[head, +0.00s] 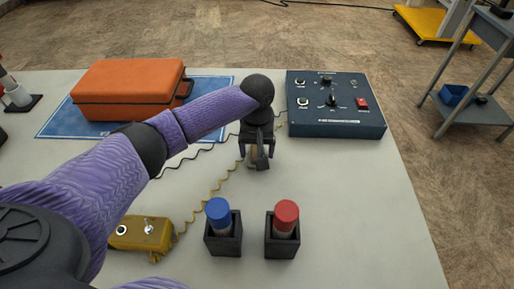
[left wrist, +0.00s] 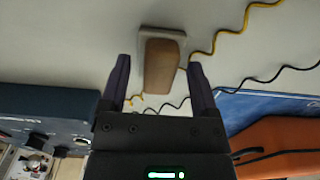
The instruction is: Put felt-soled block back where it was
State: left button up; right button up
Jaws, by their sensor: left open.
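The felt-soled block (left wrist: 163,66) shows in the left wrist view as a brown wooden body on a pale grey base, standing on the table. In the head view the block (head: 254,161) is mostly hidden by my left gripper. My left gripper (head: 257,152) is open and reaches down over it in front of the blue panel box. In the left wrist view the fingers of the left gripper (left wrist: 158,64) are on either side of the block, with gaps showing. My right gripper is out of view.
A blue panel box (head: 335,112) stands right of the gripper. An orange case (head: 125,88) lies on a blue mat (head: 52,124) at left. Blue-topped (head: 218,212) and red-topped (head: 286,217) pieces stand in black holders. A yellow switch box (head: 140,234) and cords lie nearby.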

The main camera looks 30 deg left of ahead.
aim_at(257, 152)
pick_arm(q)
notch_tip(257, 152, up, 12)
jog(key=p, duration=0.5)
jog(key=shift+r, duration=0.15)
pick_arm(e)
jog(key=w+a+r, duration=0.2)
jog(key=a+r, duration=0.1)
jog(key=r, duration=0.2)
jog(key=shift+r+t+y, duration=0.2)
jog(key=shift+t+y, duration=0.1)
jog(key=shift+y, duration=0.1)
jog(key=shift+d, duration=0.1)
